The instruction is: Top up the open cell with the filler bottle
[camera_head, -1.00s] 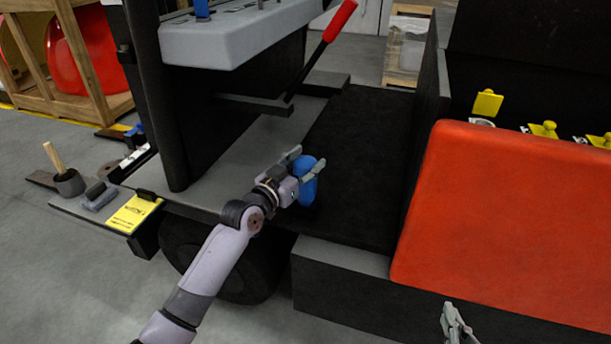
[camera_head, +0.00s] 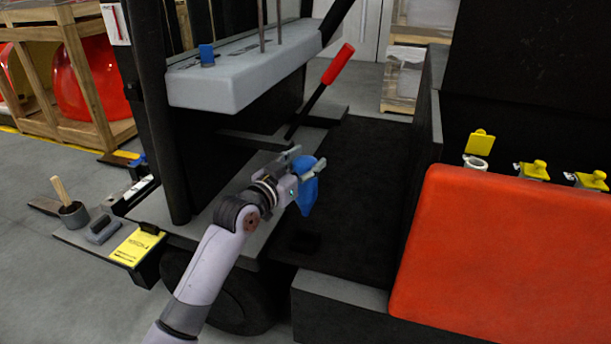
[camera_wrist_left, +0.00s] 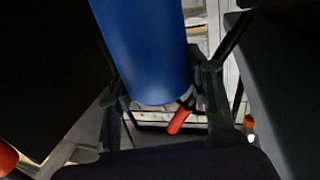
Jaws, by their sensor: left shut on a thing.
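My left gripper (camera_head: 302,168) is shut on the blue filler bottle (camera_head: 308,194) and holds it above the dark floor of the vehicle. The bottle also fills the upper middle of the left wrist view (camera_wrist_left: 145,50), between the fingers. The open cell (camera_head: 477,162) is a pale round opening with its yellow cap (camera_head: 480,142) flipped up, at the right behind the orange-red panel. The bottle is well to the left of it. My right gripper is not in view.
More yellow caps (camera_head: 534,170) sit closed to the right of the open cell. The orange-red panel (camera_head: 500,250) and a dark upright wall (camera_head: 425,170) stand between bottle and cells. A red-handled lever (camera_head: 338,64) rises behind the bottle.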

